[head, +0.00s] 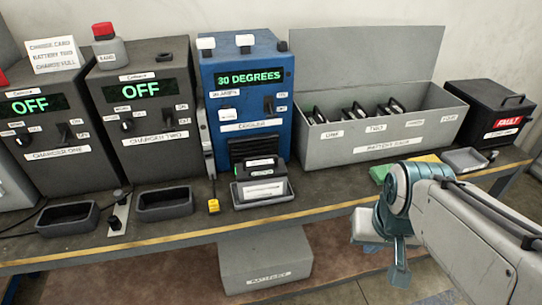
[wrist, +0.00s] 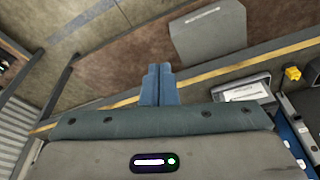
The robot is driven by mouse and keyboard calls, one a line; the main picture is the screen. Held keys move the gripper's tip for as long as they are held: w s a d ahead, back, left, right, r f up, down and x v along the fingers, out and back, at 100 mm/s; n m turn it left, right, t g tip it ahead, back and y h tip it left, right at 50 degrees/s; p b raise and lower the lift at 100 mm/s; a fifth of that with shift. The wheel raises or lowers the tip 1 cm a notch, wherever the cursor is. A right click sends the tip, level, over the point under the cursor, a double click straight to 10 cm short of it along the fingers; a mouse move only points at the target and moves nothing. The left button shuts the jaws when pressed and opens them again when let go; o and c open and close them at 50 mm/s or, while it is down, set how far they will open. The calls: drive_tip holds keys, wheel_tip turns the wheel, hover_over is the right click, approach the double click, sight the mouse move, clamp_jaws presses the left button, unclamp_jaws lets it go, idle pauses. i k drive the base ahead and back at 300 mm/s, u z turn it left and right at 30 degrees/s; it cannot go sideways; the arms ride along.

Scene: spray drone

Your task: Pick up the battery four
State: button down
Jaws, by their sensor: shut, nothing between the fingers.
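Several dark batteries with handles (head: 357,110) stand in the long grey battery rack (head: 370,142), whose front carries slot labels. Another dark block with white labels, seemingly a battery (head: 262,168), sits at the blue cooler's front in a grey tray (head: 237,199). I cannot read which battery is four. The rack's right end, by the last label, shows no battery handle. My gripper (head: 399,272) is in front of the table's edge, right of centre and away from the batteries. In the wrist view its fingers (wrist: 158,84) are together and empty, with the floor beyond.
The blue cooler (head: 245,90) reads 30 degrees. Two dark chargers (head: 150,110) reading OFF stand left, with empty trays (head: 165,203) before them. A black fault box (head: 495,112) stands right. A grey box (head: 265,262) is below the table. A yellow piece (head: 214,206) lies near the cooler.

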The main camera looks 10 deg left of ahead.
sight(257, 181)
drive_tip(key=z, duration=1.05)
drive_tip(key=i, duration=1.1)
drive_tip(key=u, duration=3.2)
